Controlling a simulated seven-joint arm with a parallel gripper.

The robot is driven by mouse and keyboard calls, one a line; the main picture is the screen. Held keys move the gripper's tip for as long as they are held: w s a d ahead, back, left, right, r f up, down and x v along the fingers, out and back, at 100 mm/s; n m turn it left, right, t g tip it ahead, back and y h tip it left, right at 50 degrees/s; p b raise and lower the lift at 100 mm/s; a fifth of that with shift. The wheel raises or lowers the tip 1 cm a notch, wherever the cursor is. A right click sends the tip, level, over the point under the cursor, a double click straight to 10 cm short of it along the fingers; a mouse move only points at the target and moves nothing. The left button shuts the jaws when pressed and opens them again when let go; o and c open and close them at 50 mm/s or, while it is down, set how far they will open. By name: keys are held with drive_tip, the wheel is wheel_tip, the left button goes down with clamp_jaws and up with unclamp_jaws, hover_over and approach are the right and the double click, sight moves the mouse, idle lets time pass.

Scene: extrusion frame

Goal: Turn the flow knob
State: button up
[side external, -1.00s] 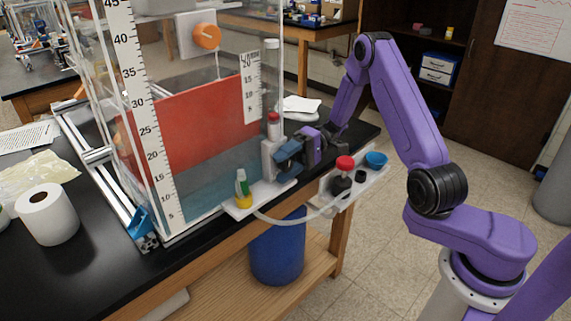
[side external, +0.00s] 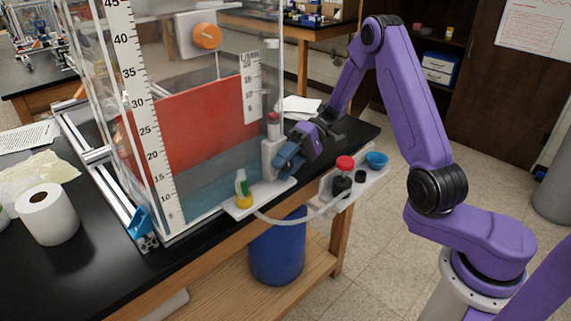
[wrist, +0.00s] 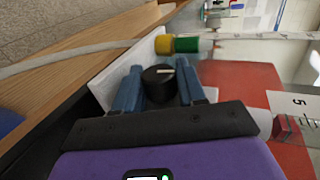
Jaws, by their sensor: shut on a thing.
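The flow knob (wrist: 160,82) is round and black with a white pointer line, seen in the wrist view. My gripper (wrist: 158,68) has one blue finger on each side of it and is shut on it. In the side view my gripper (side external: 280,164) is tilted, at the white valve block (side external: 269,152) by the tank's lower right corner. The knob is hidden behind the fingers there.
The clear tank (side external: 283,60) with a red panel (side external: 200,125) stands left of my gripper. A white shelf (side external: 375,179) holds a red-capped bottle (side external: 344,175) and a blue cup (side external: 377,160). A hose (side external: 300,221) hangs below.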

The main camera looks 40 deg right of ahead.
drive_tip(key=o, duration=0.9)
drive_tip(key=v, duration=1.7)
drive_tip(key=shift+d+r, duration=0.15)
drive_tip(key=shift+d, duration=0.05)
drive_tip(key=shift+o, duration=0.3)
